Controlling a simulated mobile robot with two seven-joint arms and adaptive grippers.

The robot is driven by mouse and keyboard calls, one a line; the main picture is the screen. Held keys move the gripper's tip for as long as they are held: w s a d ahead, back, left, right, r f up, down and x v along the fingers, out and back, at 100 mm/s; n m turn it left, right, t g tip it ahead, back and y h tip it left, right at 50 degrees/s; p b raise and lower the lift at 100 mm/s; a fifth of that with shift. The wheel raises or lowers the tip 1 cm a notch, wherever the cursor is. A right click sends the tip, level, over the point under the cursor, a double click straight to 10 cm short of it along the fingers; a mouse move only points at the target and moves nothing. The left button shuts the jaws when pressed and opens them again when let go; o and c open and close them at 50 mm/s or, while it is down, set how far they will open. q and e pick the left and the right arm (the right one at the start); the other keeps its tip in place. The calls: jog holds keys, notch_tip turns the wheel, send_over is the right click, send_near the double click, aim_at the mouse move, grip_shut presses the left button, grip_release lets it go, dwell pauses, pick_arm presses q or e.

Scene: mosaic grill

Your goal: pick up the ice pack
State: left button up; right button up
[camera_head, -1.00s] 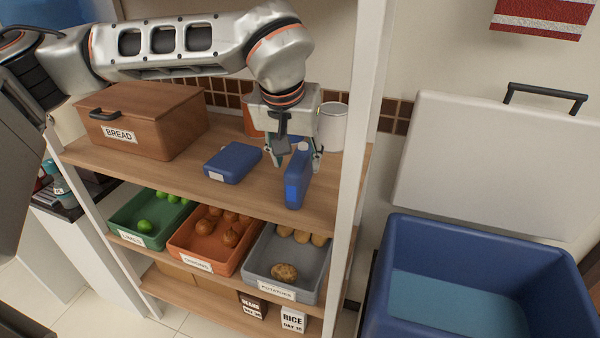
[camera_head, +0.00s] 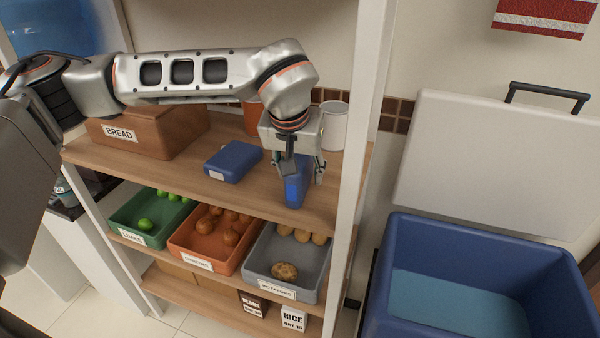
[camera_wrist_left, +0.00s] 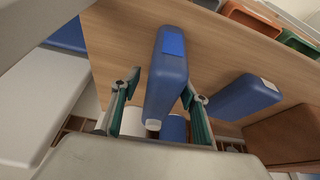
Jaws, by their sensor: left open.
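A blue ice pack (camera_head: 296,187) with a white cap stands upright on the top wooden shelf, near the right post. It also shows in the left wrist view (camera_wrist_left: 168,75), with its cap toward the camera. A second blue pack (camera_head: 233,162) with a white label lies flat to its left, also in the wrist view (camera_wrist_left: 243,97). My left gripper (camera_head: 297,174) is open and comes down from above, with one finger on each side of the upright pack. In the wrist view gaps show between fingers and pack. My right gripper is not in view.
A wooden bread box (camera_head: 150,130) stands left on the same shelf. A white canister (camera_head: 334,126) stands behind the gripper. The right shelf post (camera_head: 362,150) is close. A blue cooler (camera_head: 400,235), open, is at the right. Produce bins (camera_head: 262,272) sit below.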

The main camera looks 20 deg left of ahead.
pick_arm(q)
jog(key=shift+f, duration=0.1)
dwell(0.3)
grip_shut()
